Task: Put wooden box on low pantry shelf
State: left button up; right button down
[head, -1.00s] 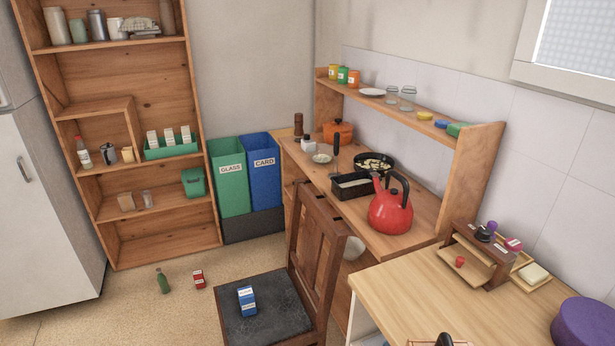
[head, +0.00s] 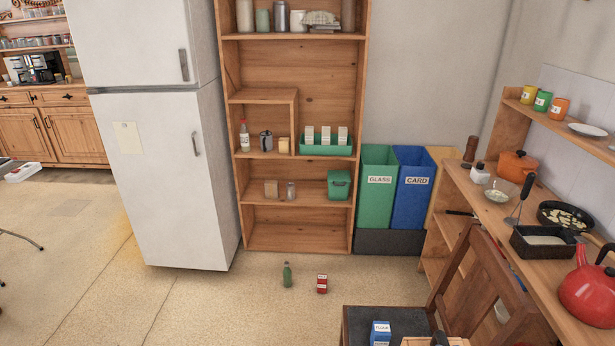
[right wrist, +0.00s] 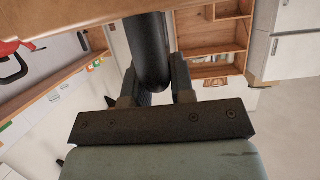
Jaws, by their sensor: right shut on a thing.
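The pantry (head: 300,85) is a tall open wooden unit in the middle of the head view. Its lower shelf (head: 258,201) holds a small brown box, a small jar and a green bin; the bottom level (head: 300,238) below is empty. At the bottom edge of the head view, the top of a light wooden box (head: 455,342) shows, mostly cut off, with a dark part at its middle. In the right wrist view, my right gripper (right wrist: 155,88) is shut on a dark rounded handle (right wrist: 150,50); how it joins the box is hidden. My left gripper is out of view.
A chair (head: 470,270) with a blue carton (head: 380,332) on its seat stands front right. A green bottle (head: 287,275) and a red carton (head: 322,284) stand on the floor before the pantry. Bins (head: 378,185) stand right of it, a fridge (head: 165,150) left.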

aim_at(313, 195)
jog(key=i+j+u, duration=0.25)
jog(key=i+u, duration=0.2)
jog(key=i+j+u, duration=0.1)
jog(key=i+u, duration=0.3)
jog(key=i, duration=1.45)
jog(key=i+z, duration=0.15)
jog(key=i, duration=0.35)
jog(key=i+j+z, duration=0.15)
jog(key=i, duration=0.35)
jog(key=i+j+z, duration=0.15)
jog(key=i, duration=0.35)
jog(key=j, duration=0.1)
